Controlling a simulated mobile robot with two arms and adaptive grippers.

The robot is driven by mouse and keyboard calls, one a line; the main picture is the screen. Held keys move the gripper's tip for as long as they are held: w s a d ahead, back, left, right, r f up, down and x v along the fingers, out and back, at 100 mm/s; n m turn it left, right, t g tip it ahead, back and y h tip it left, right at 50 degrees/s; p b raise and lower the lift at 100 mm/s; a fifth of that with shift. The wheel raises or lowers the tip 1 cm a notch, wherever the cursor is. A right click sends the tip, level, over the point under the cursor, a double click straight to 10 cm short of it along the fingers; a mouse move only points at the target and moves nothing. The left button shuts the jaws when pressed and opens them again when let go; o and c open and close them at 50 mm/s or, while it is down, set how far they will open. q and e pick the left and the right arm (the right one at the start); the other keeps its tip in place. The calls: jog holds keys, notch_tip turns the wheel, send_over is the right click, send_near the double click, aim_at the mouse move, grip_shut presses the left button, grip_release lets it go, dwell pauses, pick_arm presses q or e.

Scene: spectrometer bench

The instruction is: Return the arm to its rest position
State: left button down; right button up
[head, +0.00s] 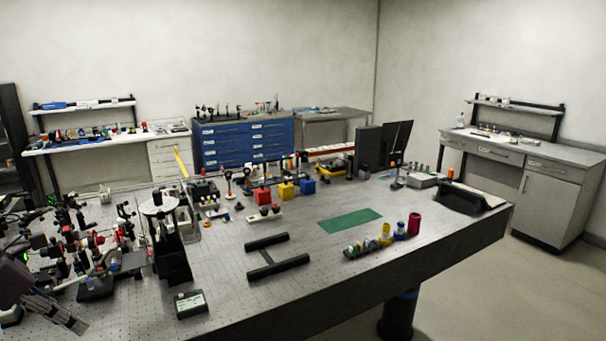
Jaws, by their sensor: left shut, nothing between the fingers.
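My left gripper (68,318) shows at the lower left corner, reaching in from the left edge over the optical bench (330,265). Its fingers are shut with nothing between them and point down to the right. It is in front of the crowded optics at the bench's left end. Whether it touches the bench top I cannot tell. My right gripper is not in view.
Optics mounts (95,285) crowd the bench's left end. A small box (190,303), black rails (278,268), a green mat (350,220) and a maroon cylinder (414,223) lie farther right.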

pick_arm(q)
jog(key=w+a+f+n+t+b, duration=0.2)
jog(key=a+f+n+t, duration=0.6)
jog(key=a+f+n, duration=0.8)
jog(key=s+a+f+n+y, duration=0.15)
jog(key=s+f+n, duration=0.25)
jog(key=f, duration=0.5)
jog(key=s+a+f+n+y, duration=0.1)
jog(key=s+f+n+y, duration=0.25)
jog(key=f, duration=0.65)
jog(key=s+a+f+n+y, duration=0.1)
jog(key=s+f+n, duration=0.4)
jog(key=f, duration=0.4)
jog(key=s+d+f+n+g+b, duration=0.1)
jog(key=s+d+f+n+g, duration=0.25)
jog(key=s+d+f, duration=0.6)
jog(key=s+d+f+n+g+b, duration=0.15)
jog(key=s+d+f+n, duration=0.45)
jog(key=f, duration=0.6)
jog(key=s+d+f+n+g, duration=0.1)
jog(key=s+d+f, duration=0.3)
jog(key=s+d, duration=0.4)
jog(key=s+d+f+n+g+h, duration=0.1)
jog(key=s+d+f+g, duration=0.3)
jog(key=d, duration=1)
jog(key=s+f, duration=0.1)
jog(key=s, duration=0.2)
jog(key=shift+s+d+f, duration=0.15)
jog(key=shift+s+f, duration=0.05)
jog(key=shift+s, duration=0.2)
